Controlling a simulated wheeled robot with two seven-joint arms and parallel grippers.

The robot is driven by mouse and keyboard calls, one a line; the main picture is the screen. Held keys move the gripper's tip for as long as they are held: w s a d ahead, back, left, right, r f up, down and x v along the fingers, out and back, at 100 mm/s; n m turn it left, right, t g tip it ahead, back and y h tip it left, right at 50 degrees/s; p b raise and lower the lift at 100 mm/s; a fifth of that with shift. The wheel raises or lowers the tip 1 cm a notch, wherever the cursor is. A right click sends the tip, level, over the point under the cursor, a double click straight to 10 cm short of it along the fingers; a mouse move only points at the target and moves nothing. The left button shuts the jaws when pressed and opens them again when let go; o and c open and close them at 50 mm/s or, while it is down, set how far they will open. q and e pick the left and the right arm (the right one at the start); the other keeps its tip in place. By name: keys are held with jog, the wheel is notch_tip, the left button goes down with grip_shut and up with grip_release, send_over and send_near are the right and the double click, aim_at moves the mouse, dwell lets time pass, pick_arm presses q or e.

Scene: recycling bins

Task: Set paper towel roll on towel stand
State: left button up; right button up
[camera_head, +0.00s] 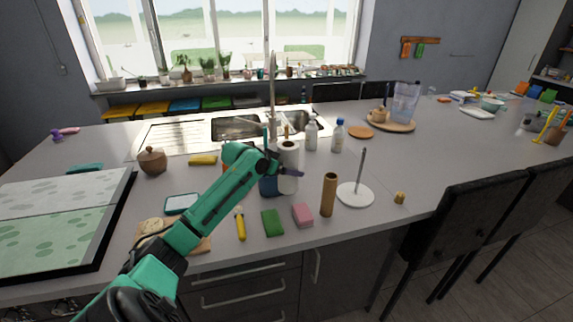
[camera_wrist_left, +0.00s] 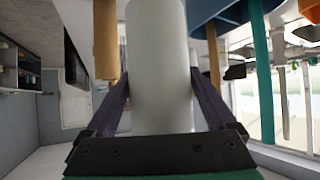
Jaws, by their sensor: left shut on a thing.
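The white paper towel roll (camera_head: 288,156) is upright near the middle of the counter in the head view. My left gripper (camera_head: 290,173) is shut around it, and the dark fingers (camera_wrist_left: 157,105) flank the white roll (camera_wrist_left: 157,60) in the left wrist view. I cannot tell whether its bottom touches the counter. The towel stand (camera_head: 356,196) has a round white base and a bare upright grey rod. It stands to the right of the roll, apart from it. My right gripper is not in view.
A brown tube (camera_head: 328,196) stands between roll and stand. A blue utensil holder (camera_head: 268,186) is close by the roll on the left. A pink sponge (camera_head: 303,215) and green sponge (camera_head: 272,222) lie in front. Two bottles (camera_head: 311,132) stand behind. Counter right of the stand is mostly clear.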

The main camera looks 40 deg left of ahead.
pick_arm(q)
jog(key=s+d+f, duration=0.3)
jog(key=s+d, duration=0.4)
jog(key=d, duration=0.2)
jog(key=s+d+f, duration=0.4)
jog(key=s+d, duration=0.3)
jog(key=d, duration=0.3)
jog(key=s+d+f+n+y, duration=0.1)
jog(key=s+d+f, duration=0.3)
jog(key=d, duration=0.5)
jog(key=s, duration=0.2)
jog(key=shift+s+d+f, duration=0.15)
jog(key=shift+s+d, duration=0.2)
jog(key=shift+s, duration=0.05)
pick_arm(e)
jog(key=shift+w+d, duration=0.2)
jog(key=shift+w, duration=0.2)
pick_arm(q)
jog(key=shift+a, duration=0.15)
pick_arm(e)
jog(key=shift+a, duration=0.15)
